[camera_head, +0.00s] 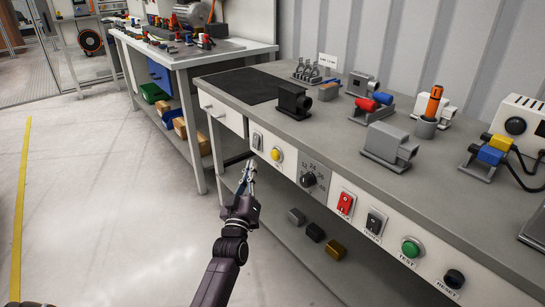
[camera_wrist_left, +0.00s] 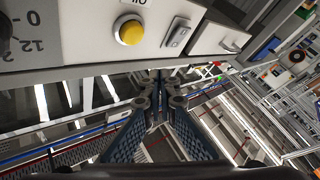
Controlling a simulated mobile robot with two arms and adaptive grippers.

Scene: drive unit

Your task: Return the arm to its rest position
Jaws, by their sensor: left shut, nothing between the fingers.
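My left gripper (camera_head: 248,172) is shut and empty in the head view, in front of the workbench's control panel, below and left of the yellow button (camera_head: 276,154). In the left wrist view its fingers (camera_wrist_left: 158,78) meet at the tips with nothing between them. The yellow button (camera_wrist_left: 130,31) shows there above and left of the fingertips, apart from them. My left arm (camera_head: 222,268) reaches up from the bottom of the head view. My right gripper is in neither view.
The workbench (camera_head: 225,82) carries several devices. Its front panel has a rotary dial (camera_head: 308,180), a red switch (camera_head: 345,203), a green button (camera_head: 411,248) and a black button (camera_head: 454,278). Blocks lie on the lower shelf (camera_head: 278,228). The floor (camera_head: 110,190) at left is clear.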

